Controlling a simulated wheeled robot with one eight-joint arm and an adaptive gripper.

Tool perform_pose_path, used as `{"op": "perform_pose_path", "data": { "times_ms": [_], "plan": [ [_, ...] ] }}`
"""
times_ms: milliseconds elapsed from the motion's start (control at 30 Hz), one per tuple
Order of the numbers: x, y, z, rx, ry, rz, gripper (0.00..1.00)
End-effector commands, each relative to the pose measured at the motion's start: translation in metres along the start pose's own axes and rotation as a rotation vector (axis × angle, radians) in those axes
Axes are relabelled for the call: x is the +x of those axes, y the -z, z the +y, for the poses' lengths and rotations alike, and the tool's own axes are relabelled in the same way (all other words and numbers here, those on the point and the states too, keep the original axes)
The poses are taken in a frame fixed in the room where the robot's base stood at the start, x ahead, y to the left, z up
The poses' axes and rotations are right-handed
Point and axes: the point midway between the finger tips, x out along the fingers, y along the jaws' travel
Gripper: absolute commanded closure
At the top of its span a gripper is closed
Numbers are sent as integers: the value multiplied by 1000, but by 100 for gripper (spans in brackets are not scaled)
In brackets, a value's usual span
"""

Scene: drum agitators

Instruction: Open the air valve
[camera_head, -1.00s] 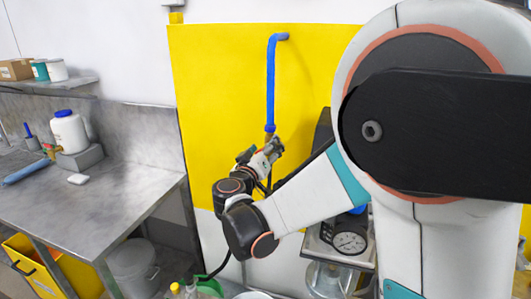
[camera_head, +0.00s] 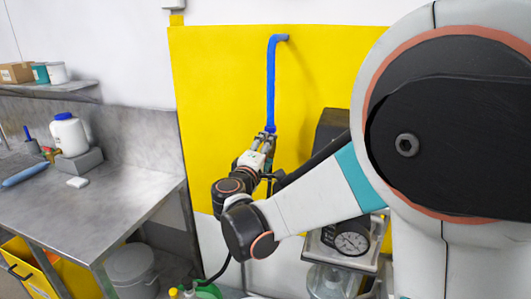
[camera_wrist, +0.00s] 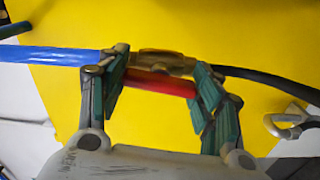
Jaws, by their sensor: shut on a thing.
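The air valve is a brass body (camera_wrist: 165,62) between the blue air pipe (camera_wrist: 50,54) and a black hose (camera_wrist: 275,84) in the wrist view. Its red handle (camera_wrist: 160,84) lies alongside the brass body, roughly parallel to the pipe. My gripper (camera_wrist: 158,76) has a finger at each end of the red handle and is shut on it. In the head view, my gripper (camera_head: 265,142) is at the lower end of the vertical blue pipe (camera_head: 271,85), and its fingers largely hide the valve there.
A yellow panel (camera_head: 220,90) stands behind the pipe. A steel bench (camera_head: 110,205) with a white bottle (camera_head: 68,133) stands at the left. A curved metal fitting (camera_wrist: 290,122) shows in the wrist view.

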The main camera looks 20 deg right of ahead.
Motion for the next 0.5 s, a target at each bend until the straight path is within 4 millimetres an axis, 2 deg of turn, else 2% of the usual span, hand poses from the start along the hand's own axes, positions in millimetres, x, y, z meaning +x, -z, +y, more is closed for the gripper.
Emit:
{"op": "perform_pose_path", "data": {
  "times_ms": [200, 500],
  "plan": [
    [0, 1, 0, -97, 0, 2, 65],
    [0, 1, 0, -150, 1, 2, 65]
  ]
}}
